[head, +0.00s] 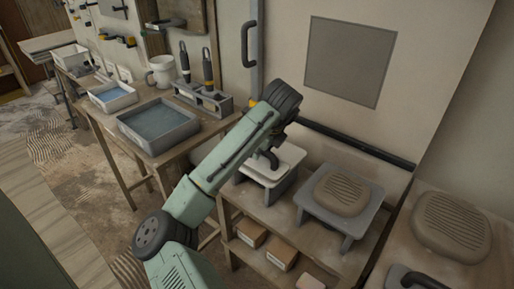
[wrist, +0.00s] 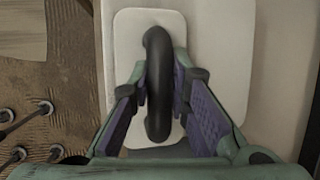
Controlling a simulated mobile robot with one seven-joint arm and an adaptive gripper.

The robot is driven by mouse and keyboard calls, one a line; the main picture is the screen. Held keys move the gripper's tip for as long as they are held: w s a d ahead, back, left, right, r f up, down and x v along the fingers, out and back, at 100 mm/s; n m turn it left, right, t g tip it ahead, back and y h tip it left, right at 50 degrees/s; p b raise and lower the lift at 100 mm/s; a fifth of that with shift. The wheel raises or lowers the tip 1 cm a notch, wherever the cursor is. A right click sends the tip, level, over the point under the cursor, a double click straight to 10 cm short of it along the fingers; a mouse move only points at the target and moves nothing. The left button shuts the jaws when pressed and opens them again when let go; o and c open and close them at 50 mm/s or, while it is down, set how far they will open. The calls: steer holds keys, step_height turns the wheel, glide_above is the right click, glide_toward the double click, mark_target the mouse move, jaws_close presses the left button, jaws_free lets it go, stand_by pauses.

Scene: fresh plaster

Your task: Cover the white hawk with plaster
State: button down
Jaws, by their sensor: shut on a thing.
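My gripper (head: 268,152) is over a low grey stand (head: 268,190) on the wooden bench. In the wrist view my gripper (wrist: 160,95) is shut on the black handle (wrist: 158,85) of a small white plate (wrist: 130,60). Beneath that plate a wider pale board (wrist: 228,60) shows, which looks like the white hawk. It also shows on the stand in the head view as a white board (head: 264,178), partly hidden by my gripper. I see no plaster on the visible white surfaces. Whether plate and board touch I cannot tell.
Ridged brown plaster (head: 345,190) sits on a second grey stand (head: 328,217) to the right. A larger ridged mound (head: 450,225) lies at far right, near a dark handle (head: 415,280). A tub of water (head: 158,124) and a tool rack (head: 203,98) stand left. Boxes (head: 282,252) fill the lower shelf.

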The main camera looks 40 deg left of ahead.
steer(key=shift+d, duration=1.2)
steer(key=shift+w+a+p, duration=0.15)
steer(key=shift+a+p, duration=0.5)
steer(key=shift+a, duration=2.25)
steer(key=shift+w+a+f+p, duration=0.15)
steer(key=shift+a+p, duration=0.15)
steer(key=shift+a, duration=1.3)
steer(key=shift+w+d+r+p, duration=0.15)
steer(key=shift+w+p, duration=0.6)
steer(key=shift+w, duration=0.55)
steer(key=shift+w+d+r+p, duration=0.15)
steer(key=shift+w+p, duration=0.55)
steer(key=shift+w, duration=0.55)
steer(key=shift+w+f, duration=0.15)
steer(key=shift+w, duration=1.9)
steer(key=shift+s+d+f, duration=0.1)
steer(key=shift+s+d, duration=0.1)
steer(key=shift+d, duration=1.55)
steer(key=shift+s+d, duration=0.15)
steer(key=shift+d, duration=2.65)
steer(key=shift+a, duration=1.6)
steer(key=shift+w+a+r, duration=0.1)
steer(key=shift+w+a, duration=0.1)
steer(key=shift+a, duration=1.3)
steer(key=shift+w+a+r, duration=0.1)
steer(key=shift+w+a, duration=0.05)
steer(key=shift+a, duration=1.3)
steer(key=shift+r, duration=0.1)
step_height(320, 180, up, 7)
